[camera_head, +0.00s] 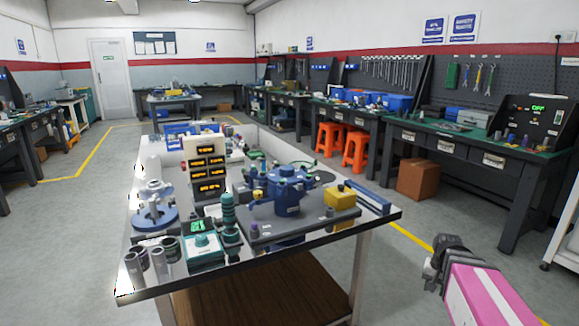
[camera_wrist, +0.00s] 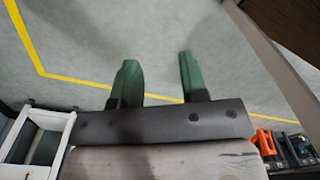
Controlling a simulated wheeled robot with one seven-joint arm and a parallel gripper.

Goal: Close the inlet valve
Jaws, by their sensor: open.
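A blue pump-like unit (camera_head: 286,192) with several ports and small fittings stands on a dark plate (camera_head: 300,224) on the metal-topped table (camera_head: 375,217). Small blue and yellow fittings show at its left side, but I cannot tell which one is the inlet valve. My gripper (camera_head: 437,262) is at the lower right, off the table's right side and well apart from the unit. In the wrist view my gripper (camera_wrist: 156,80) has two green fingers spread apart, with only floor between them. The valve cannot be made out in the wrist view.
A yellow box (camera_head: 341,195) stands right of the unit. A display panel (camera_head: 207,165), a blue flanged part (camera_head: 155,205) and metal cylinders (camera_head: 160,262) crowd the left side. Free floor lies between this table and the right workbench (camera_head: 480,150). Orange stools (camera_head: 355,150) stand behind.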

